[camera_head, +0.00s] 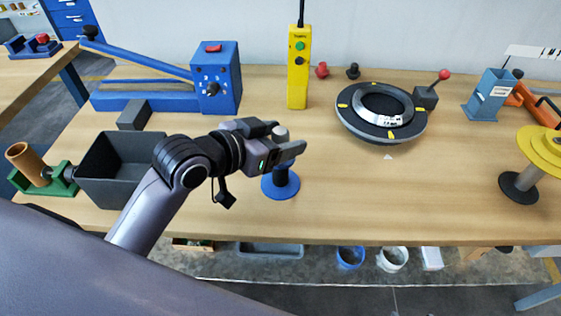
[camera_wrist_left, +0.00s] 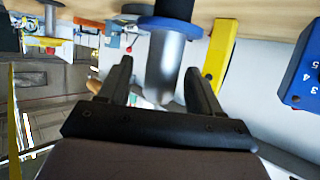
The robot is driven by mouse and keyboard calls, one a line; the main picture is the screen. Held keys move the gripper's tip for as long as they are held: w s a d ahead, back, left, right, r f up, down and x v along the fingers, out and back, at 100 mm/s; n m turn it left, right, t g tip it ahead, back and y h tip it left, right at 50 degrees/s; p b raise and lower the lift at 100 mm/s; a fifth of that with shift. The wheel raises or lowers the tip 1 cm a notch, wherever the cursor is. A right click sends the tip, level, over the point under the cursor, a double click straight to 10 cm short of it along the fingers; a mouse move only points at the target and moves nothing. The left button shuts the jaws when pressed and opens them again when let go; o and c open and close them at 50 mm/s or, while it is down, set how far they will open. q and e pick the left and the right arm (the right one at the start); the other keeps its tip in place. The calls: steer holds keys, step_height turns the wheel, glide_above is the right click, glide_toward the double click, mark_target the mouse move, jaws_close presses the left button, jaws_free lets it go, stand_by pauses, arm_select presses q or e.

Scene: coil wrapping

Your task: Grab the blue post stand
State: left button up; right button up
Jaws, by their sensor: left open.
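The blue post stand has a round blue base (camera_head: 281,186) on the table and an upright post with a grey, rounded top (camera_head: 280,134). My left gripper (camera_head: 289,137) is open at the upper part of the post, which shows between its fingers. Fingers and hand hide part of the post. The left wrist view is upside down: the grey post (camera_wrist_left: 166,72) stands between the open fingertips (camera_wrist_left: 160,66), with the blue base (camera_wrist_left: 165,25) above. I cannot tell whether either finger touches it. My right gripper is not in view.
A dark bin (camera_head: 118,165) and a green stand with a brown roll (camera_head: 28,160) lie left. Behind are a blue lever tool (camera_head: 215,80), a yellow control box (camera_head: 298,65) and a black round turntable (camera_head: 352,120). A yellow-disc stand (camera_head: 540,150) is right. The table's front middle is clear.

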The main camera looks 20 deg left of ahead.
arm_select(q)
steer(key=shift+x, duration=1)
jaws_close()
steer(key=shift+r, duration=0.1)
